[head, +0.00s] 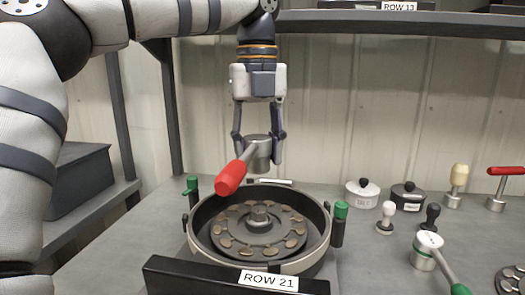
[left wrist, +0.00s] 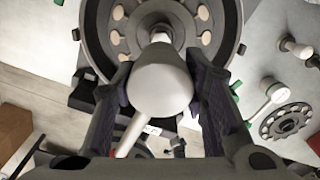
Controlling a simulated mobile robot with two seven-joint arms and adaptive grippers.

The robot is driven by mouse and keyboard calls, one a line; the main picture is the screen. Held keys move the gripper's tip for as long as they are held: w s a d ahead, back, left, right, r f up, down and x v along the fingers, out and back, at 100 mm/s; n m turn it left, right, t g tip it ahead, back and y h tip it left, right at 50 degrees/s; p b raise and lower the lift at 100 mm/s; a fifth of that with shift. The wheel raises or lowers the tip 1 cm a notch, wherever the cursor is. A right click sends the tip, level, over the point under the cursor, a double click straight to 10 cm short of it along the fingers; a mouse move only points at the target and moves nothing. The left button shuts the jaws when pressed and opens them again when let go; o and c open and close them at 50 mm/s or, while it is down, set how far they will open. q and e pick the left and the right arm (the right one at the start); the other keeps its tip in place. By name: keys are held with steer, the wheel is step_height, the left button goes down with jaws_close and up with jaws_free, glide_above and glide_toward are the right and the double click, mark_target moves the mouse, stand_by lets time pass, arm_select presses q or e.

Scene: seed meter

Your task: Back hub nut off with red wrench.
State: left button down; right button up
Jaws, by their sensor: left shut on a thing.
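The red wrench (head: 234,174) has a red grip and a grey cylindrical socket head. My left gripper (head: 258,158) is shut on the socket head, with the handle slanting down toward the lower left. The socket (left wrist: 160,85) sits between both fingers in the left wrist view. The hub nut (head: 259,214) is at the centre of the round seed plate (head: 240,240), inside the open meter housing (head: 201,218). The wrench is held in the air above the hub, apart from it. The nut is partly hidden behind the socket in the left wrist view. My right gripper is not in view.
Green-topped clamps (head: 339,212) stand beside the housing. A ROW 21 plate (head: 268,280) is in front. To the right are lidded pots (head: 362,193), small stamps (head: 387,217), a green-handled wrench (head: 429,245), another red-handled tool (head: 500,187) and a spare disc (head: 510,281). A shelf (head: 400,24) runs overhead.

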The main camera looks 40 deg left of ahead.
arm_select(q)
glide_above(259, 210)
steer(key=shift+f, duration=3.35)
steer(key=shift+f, duration=1.45)
steer(key=c, duration=0.9)
jaws_free()
steer(key=o, duration=0.5)
